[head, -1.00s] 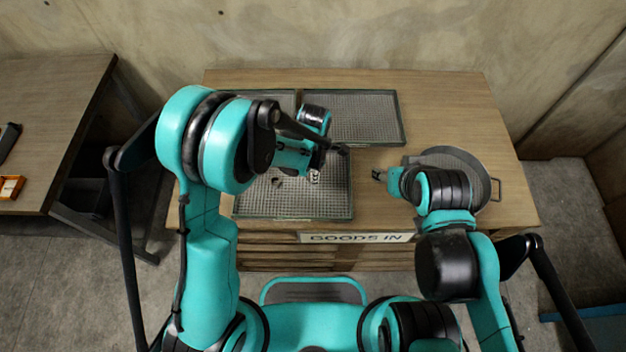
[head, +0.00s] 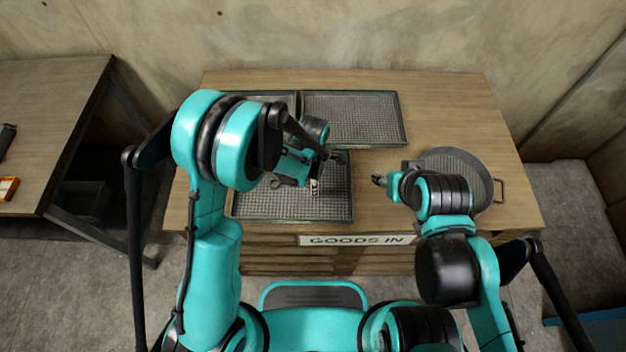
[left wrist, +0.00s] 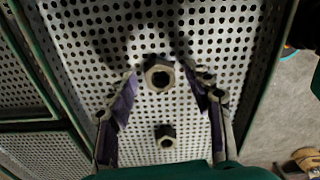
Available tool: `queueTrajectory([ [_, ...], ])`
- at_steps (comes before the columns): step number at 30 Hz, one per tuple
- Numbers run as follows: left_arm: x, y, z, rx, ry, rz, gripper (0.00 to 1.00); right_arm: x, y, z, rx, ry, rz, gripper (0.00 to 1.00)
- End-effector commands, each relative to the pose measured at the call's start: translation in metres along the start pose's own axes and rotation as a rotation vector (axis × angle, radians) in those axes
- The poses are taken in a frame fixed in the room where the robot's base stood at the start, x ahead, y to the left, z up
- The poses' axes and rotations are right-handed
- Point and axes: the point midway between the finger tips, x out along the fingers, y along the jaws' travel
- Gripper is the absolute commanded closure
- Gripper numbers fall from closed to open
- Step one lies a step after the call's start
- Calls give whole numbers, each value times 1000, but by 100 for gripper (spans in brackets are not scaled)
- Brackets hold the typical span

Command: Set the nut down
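A grey hex nut (left wrist: 159,74) lies between the fingertips of my left gripper (left wrist: 160,80) in the left wrist view, over the perforated tray (left wrist: 105,25). The two fingers stand apart, with a gap on each side of the nut. In the head view my left gripper (head: 313,184) is low over the front tray (head: 342,205). A second, smaller-looking nut (left wrist: 166,136) lies on the tray, and it shows left of the gripper in the head view (head: 275,184). My right gripper (head: 379,180) hangs right of the tray; its fingers are too small to judge.
Two more mesh trays stand behind, one at the back right (head: 355,118) and one at the back left, partly hidden by my left arm. A round sieve-like pan (head: 462,165) stands at the right. A "GOODS IN" sign (head: 355,240) is on the front edge.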

Motion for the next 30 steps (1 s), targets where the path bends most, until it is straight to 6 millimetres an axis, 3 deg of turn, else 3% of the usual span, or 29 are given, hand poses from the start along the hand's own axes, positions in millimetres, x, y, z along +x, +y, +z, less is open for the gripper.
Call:
queueTrajectory([
  [8, -11, 0, 0, 0, 0, 0, 49, -6, 0, -4, 0, 0, 0, 49],
  [21, -102, 0, 0, 0, 0, 0, 49, -33, 0, -24, 0, 0, 0, 49],
  [30, -124, 0, 0, 0, 0, 0, 49, -38, 0, -27, 0, 0, 0, 49],
])
